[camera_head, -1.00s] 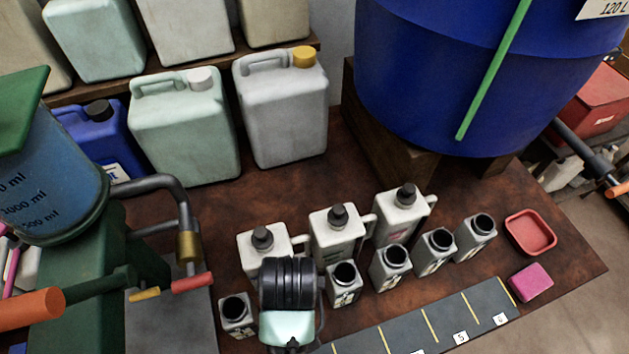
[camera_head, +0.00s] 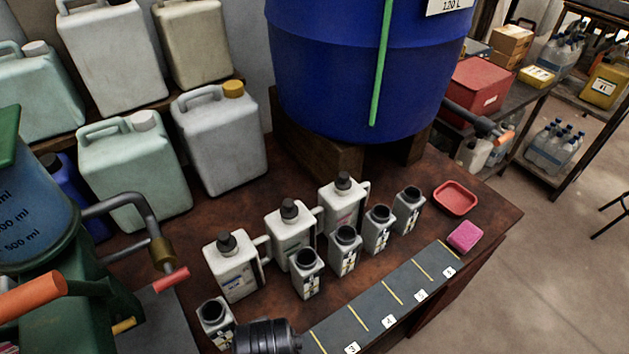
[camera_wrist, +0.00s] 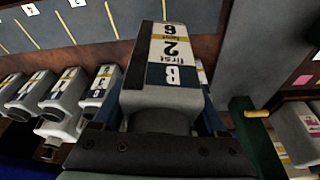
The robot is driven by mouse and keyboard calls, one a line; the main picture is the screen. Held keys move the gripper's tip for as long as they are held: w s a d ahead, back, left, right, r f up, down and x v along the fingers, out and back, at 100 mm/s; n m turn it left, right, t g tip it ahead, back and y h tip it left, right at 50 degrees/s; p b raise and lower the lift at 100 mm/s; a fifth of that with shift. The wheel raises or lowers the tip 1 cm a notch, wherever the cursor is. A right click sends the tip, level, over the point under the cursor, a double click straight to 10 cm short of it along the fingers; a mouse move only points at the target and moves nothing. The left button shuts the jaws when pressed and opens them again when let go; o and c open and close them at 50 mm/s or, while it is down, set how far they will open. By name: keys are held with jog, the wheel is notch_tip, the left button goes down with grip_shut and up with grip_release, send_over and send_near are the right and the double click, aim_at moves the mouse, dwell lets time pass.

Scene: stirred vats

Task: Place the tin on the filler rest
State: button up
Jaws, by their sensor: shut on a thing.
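My gripper (camera_wrist: 162,128) is shut on a grey tin (camera_wrist: 165,100) in the wrist view. The tin has a dark and white label with "B", "2" and "6" on it. In the head view the gripper and the held tin are hidden; only my dark wrist link shows at the bottom edge. The filler, a green stand with a blue measuring vessel (camera_head: 38,225), stands at the left with a bent pipe and brass nozzle (camera_head: 161,250). A grey flat surface below the nozzle appears to be the filler rest (camera_head: 168,318); it also seems to show in the wrist view (camera_wrist: 268,55), apart from the tin.
Several open grey tins (camera_head: 307,275) and three capped white bottles (camera_head: 232,270) stand mid-table. A numbered dark strip (camera_head: 375,300), pink block (camera_head: 465,236) and red tray (camera_head: 456,198) lie to the right. A blue vat (camera_head: 340,80) stands behind. Orange (camera_head: 35,297) and red handles project by the filler.

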jog(key=w+d+f+m+h, duration=0.1)
jog(key=d+m, duration=0.3)
jog(key=d, duration=0.4)
jog(key=shift+w+m, duration=0.25)
jog(key=shift+m, duration=0.05)
